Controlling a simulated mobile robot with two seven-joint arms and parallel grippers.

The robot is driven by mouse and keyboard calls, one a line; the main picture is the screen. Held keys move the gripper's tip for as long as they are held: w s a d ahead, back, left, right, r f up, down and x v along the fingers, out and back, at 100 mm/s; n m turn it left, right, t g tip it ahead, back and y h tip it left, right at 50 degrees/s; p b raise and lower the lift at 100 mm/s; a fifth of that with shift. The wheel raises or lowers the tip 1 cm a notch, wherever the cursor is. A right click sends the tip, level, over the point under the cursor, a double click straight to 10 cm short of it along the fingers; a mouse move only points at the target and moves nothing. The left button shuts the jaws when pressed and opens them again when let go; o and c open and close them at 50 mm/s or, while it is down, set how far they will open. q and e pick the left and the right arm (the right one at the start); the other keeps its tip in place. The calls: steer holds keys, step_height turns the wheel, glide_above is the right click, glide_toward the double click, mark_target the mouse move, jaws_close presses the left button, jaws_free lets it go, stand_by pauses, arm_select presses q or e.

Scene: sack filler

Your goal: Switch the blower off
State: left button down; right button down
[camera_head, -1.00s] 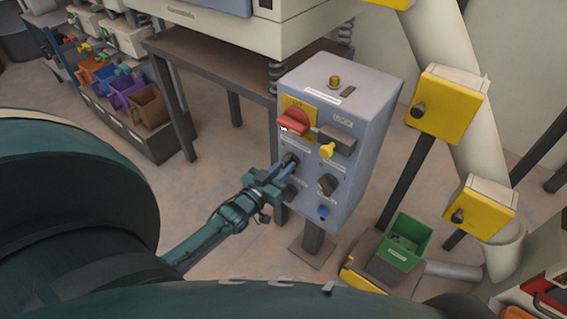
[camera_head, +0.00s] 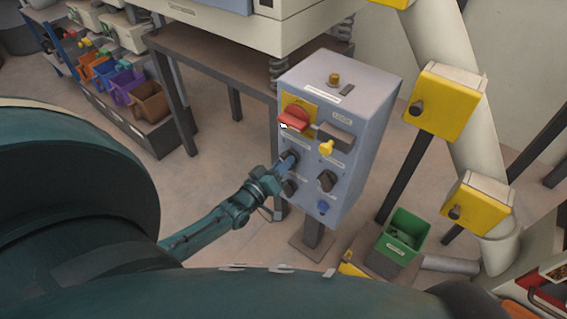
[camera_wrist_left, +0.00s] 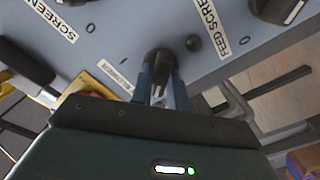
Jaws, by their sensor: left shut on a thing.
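A grey-blue control box (camera_head: 345,95) stands on a post, with several switches on its front. My left gripper (camera_head: 288,161) reaches the front from the lower left. In the left wrist view its two blue fingers (camera_wrist_left: 160,88) are shut on a black rotary knob (camera_wrist_left: 158,60), one on each side. A small label (camera_wrist_left: 117,78) sits beside this knob, too blurred to read surely. The fingers and wrist hide much of the knob in the head view. My right gripper is not in view.
A green bin (camera_head: 402,237) stands at the right.

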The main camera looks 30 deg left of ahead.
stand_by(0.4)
arm_select(q)
steer(key=c, duration=1.4)
jaws_free()
steer(key=shift+o, duration=0.2)
steer(key=s+a+p, duration=0.1)
steer(key=s, duration=1.2)
steer(key=shift+s, duration=0.1)
